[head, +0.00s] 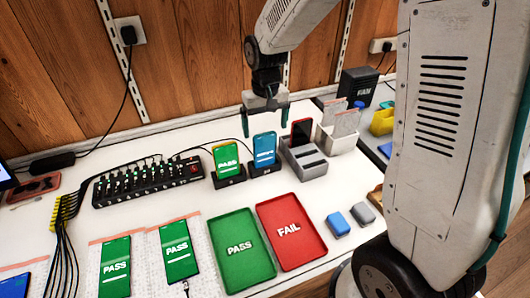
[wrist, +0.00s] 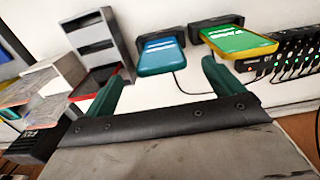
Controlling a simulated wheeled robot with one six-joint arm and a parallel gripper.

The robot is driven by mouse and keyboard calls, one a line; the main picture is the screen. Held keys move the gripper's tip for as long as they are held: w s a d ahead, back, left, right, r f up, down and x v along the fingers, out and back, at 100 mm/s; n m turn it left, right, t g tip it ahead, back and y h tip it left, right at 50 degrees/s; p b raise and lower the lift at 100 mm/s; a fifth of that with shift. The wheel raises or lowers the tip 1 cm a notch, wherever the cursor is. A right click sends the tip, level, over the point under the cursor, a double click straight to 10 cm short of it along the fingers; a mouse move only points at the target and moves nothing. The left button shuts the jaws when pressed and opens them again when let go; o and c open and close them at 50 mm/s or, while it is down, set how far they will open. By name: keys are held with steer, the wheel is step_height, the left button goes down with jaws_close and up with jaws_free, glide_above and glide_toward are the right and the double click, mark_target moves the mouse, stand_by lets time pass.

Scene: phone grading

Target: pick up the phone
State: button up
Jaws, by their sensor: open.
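Several phones are in view. A blue-screened phone (head: 264,149) stands tilted in a black dock, and it also shows between my fingers in the wrist view (wrist: 162,57). A green PASS phone (head: 226,158) in a yellow case stands in the dock to its left; in the wrist view it is at the upper right (wrist: 240,40). A dark red phone (head: 301,132) stands in the grey slotted rack (head: 306,160). My gripper (head: 265,112) is open and empty, above and behind the blue phone, touching nothing I can see.
A green PASS tray (head: 241,273) and red FAIL tray (head: 292,258) lie empty in front. Two green PASS phones lie on mats at front left. A black hub (head: 147,183) with cables is left of the docks. White and black boxes stand right of the rack.

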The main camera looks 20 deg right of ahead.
mark_target(264, 146)
steer(key=shift+w+f, duration=0.2)
steer(key=shift+f, duration=0.3)
step_height(264, 146, down, 8)
steer(key=shift+w+r, duration=0.15)
steer(key=shift+r, duration=0.05)
steer(key=c, duration=1.2)
